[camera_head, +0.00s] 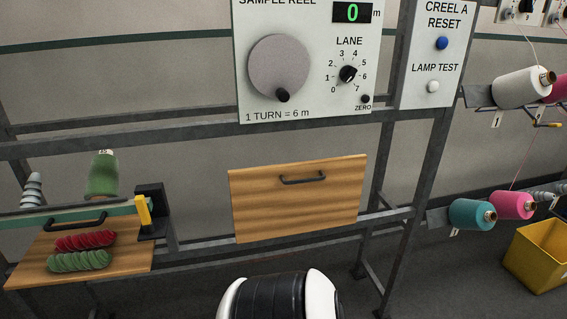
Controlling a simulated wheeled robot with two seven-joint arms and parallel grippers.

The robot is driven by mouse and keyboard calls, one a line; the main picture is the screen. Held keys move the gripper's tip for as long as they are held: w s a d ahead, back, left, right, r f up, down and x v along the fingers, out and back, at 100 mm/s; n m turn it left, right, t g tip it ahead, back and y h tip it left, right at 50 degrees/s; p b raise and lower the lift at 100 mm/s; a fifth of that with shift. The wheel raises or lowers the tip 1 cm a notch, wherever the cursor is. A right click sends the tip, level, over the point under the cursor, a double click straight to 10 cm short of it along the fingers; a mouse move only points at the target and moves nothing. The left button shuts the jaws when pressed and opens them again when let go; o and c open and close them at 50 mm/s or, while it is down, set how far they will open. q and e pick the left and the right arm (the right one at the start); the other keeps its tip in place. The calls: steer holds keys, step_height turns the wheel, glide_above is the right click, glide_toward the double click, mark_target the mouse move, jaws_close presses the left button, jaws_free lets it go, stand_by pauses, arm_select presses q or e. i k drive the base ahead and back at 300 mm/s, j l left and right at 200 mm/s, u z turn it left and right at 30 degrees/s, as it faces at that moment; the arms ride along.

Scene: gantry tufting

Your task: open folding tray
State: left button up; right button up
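A wooden folding tray (297,210) with a black bar handle (302,180) near its top edge stands nearly upright against the grey metal frame, below the reel panel. It appears folded up. Another wooden tray (115,277) at the left lies out roughly flat, with its own black handle (75,221) at the back. Red yarn (85,240) and green yarn (80,261) lie on it. Neither gripper shows. A rounded white and black part of mine comes in at the bottom middle, in front of and below the upright tray.
A panel (305,95) with a reel crank and a lane dial is above the tray. Frame rails (180,132) cross behind it. Yarn cones (470,214) stick out at the right, above a yellow bin (540,257). A black bracket (152,212) stands by the left tray.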

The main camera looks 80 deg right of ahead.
mark_target(275, 201)
steer(key=z, duration=2.5)
